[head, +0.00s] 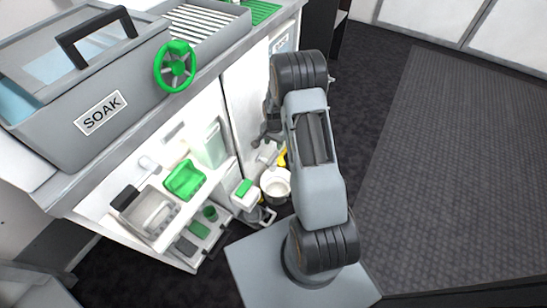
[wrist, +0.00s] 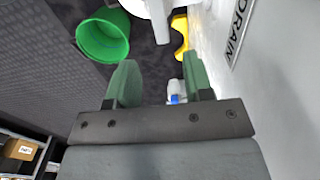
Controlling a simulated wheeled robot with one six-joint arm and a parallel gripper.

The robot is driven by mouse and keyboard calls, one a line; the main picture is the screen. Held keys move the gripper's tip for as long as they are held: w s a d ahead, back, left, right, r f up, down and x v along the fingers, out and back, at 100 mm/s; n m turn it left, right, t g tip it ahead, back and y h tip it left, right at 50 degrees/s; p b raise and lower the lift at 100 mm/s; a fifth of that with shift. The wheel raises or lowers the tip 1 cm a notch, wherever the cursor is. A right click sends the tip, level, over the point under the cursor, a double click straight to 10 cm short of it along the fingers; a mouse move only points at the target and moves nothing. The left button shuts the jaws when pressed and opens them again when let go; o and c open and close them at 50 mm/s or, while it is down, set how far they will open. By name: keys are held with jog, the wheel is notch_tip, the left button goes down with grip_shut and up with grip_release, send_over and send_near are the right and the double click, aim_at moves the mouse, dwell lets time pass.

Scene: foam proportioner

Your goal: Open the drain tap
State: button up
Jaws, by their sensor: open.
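The DRAIN label (wrist: 239,28) is on a pale panel at the right of the wrist view. I cannot clearly identify the drain tap. A white rounded part (wrist: 158,14), cut off by the top edge, is seen ahead of my gripper, and I cannot tell if it belongs to the tap. My gripper (wrist: 160,78) is open, its two green fingers apart with nothing held between them. A small white and blue object (wrist: 175,94) shows beyond the gap, partly hidden. In the head view my gripper (head: 266,136) is beside the cabinet front, partly hidden by my arm.
A green bucket (wrist: 104,36) and a yellow object (wrist: 181,36) are on the dark floor. In the head view, a white bucket (head: 275,184) stands by the cabinet. A SOAK tank (head: 95,105) and green handwheel (head: 176,67) are above open shelves. Floor at right is clear.

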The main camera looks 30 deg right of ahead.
aim_at(274, 156)
notch_tip(274, 156, down, 9)
jog(key=b, duration=0.2)
jog(key=shift+b, duration=0.35)
jog(key=shift+s, duration=0.1)
grip_shut()
